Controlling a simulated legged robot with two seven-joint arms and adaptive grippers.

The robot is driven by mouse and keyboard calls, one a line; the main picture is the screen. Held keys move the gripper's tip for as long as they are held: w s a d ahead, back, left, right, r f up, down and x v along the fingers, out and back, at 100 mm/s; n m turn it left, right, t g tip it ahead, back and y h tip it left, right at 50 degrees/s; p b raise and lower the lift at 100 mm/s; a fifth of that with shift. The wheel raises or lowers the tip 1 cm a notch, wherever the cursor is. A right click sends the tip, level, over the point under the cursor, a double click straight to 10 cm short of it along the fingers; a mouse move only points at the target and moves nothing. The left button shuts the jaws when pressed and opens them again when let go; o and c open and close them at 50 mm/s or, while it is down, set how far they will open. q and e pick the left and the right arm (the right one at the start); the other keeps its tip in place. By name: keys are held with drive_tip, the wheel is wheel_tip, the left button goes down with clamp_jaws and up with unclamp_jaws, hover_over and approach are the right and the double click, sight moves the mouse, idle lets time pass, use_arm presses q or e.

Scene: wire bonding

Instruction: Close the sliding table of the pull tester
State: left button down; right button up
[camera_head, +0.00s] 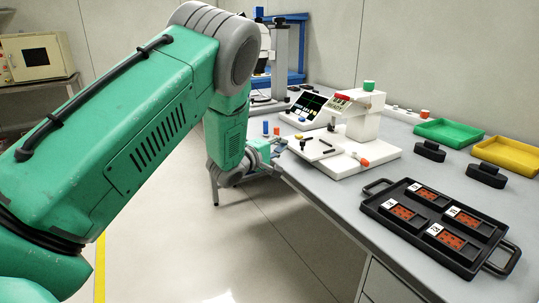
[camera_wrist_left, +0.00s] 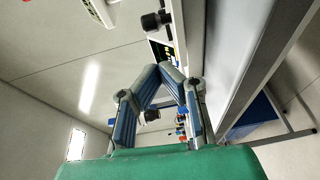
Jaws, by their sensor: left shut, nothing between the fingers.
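The pull tester (camera_head: 362,122) is a white machine with a red-trimmed display and a green knob, standing on the bench in the head view. Its sliding table (camera_head: 312,152) is a white plate with small dark parts on it, sticking out to the left of the tester's column. My left gripper (camera_head: 279,146) is just left of the plate's outer edge, at the bench edge. I cannot tell whether it touches the plate. In the left wrist view the blue-grey fingers (camera_wrist_left: 168,72) meet at their tips with nothing between them. My right gripper is in neither view.
A black tray (camera_head: 436,221) with red-brown parts lies at the front right of the bench. Two black blocks (camera_head: 430,151), a green bin (camera_head: 448,133) and a yellow bin (camera_head: 510,153) stand behind it. The floor left of the bench is clear.

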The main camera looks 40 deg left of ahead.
sight(313, 146)
use_arm(q)
drive_tip(key=shift+w+d+f+b, duration=0.15)
drive_tip(key=shift+w+d+b, duration=0.15)
drive_tip(key=shift+w+d, duration=0.7)
drive_tip(key=shift+d, duration=0.3)
drive_tip(key=w+p, duration=0.1)
drive_tip(key=w+d+p, duration=0.1)
drive_tip(key=w+p, duration=0.1)
drive_tip(key=shift+w+d+r+p, duration=0.15)
drive_tip(key=shift+r+p, duration=0.1)
drive_tip(key=shift+p, duration=0.05)
drive_tip(key=w, duration=0.1)
drive_tip(key=w+d, duration=0.1)
drive_tip(key=w, duration=0.1)
drive_tip(key=shift+w+d+f+b, duration=0.2)
drive_tip(key=shift+w+f+b, duration=0.05)
drive_tip(key=shift+w+b, duration=0.1)
drive_tip(key=shift+d+r, duration=0.1)
